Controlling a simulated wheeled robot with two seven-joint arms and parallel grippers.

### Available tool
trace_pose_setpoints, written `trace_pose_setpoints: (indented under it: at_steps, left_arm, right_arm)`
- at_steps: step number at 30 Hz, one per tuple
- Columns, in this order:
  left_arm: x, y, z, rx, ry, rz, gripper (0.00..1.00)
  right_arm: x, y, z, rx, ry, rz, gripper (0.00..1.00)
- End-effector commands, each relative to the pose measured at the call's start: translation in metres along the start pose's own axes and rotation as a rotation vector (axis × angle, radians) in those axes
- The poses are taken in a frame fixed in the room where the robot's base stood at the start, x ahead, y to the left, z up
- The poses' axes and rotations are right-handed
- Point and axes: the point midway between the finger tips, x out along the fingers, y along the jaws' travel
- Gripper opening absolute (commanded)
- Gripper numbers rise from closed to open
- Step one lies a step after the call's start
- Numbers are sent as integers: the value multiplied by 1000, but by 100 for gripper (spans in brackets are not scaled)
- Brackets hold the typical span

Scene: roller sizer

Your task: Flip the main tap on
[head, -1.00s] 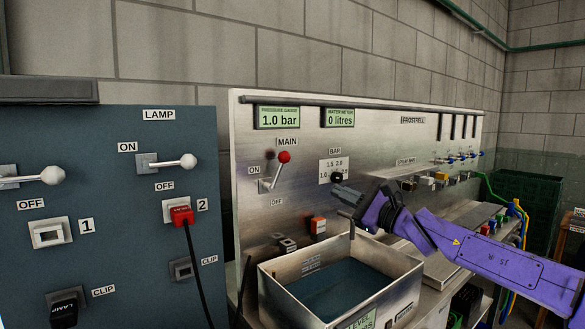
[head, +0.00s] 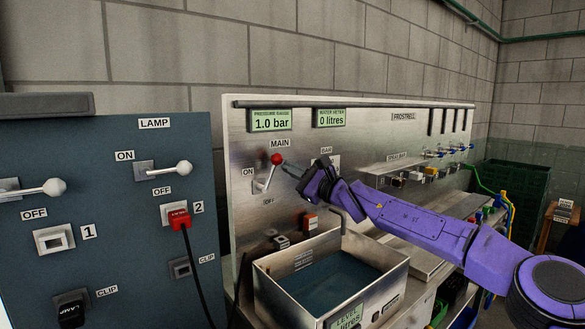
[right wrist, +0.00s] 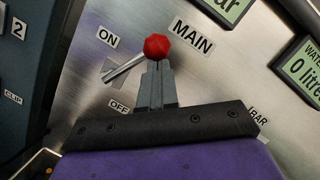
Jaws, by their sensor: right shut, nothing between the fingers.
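The main tap (head: 268,174) is a metal lever with a red ball on a steel panel, under the MAIN label, with ON at its left and OFF below. Its ball end points up and to the right in the head view. My right gripper (head: 288,166) is shut and empty, with its tips just right of the lever near the ball. In the right wrist view the shut fingers (right wrist: 157,72) reach up to the red ball (right wrist: 156,47) and overlap its lower edge; I cannot tell whether they touch. My left gripper is not in view.
A blue-grey panel (head: 100,215) with white-knobbed lamp levers stands at the left. A steel water tank (head: 385,268) sits below the tap. The pressure gauge (head: 270,120) reads 1.0 bar and the water meter (head: 329,117) 0 litres.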

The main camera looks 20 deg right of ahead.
Motion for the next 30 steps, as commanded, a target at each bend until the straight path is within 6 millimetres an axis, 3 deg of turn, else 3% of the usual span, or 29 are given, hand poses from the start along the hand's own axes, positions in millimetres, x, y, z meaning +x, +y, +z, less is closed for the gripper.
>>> trace_pose_setpoints:
  at_steps: [6, 15, 26, 30]
  left_arm:
    - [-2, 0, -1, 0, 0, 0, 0]
    - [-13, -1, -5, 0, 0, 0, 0]
    - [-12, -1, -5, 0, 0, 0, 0]
    - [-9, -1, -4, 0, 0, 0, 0]
  right_arm:
    - [1, -1, 3, -22, -1, 6, 0]
    - [7, 2, 24, -285, -2, 88, 0]
    - [6, 3, 22, -298, -1, 92, 0]
    - [-2, 1, 11, -298, 0, 92, 0]
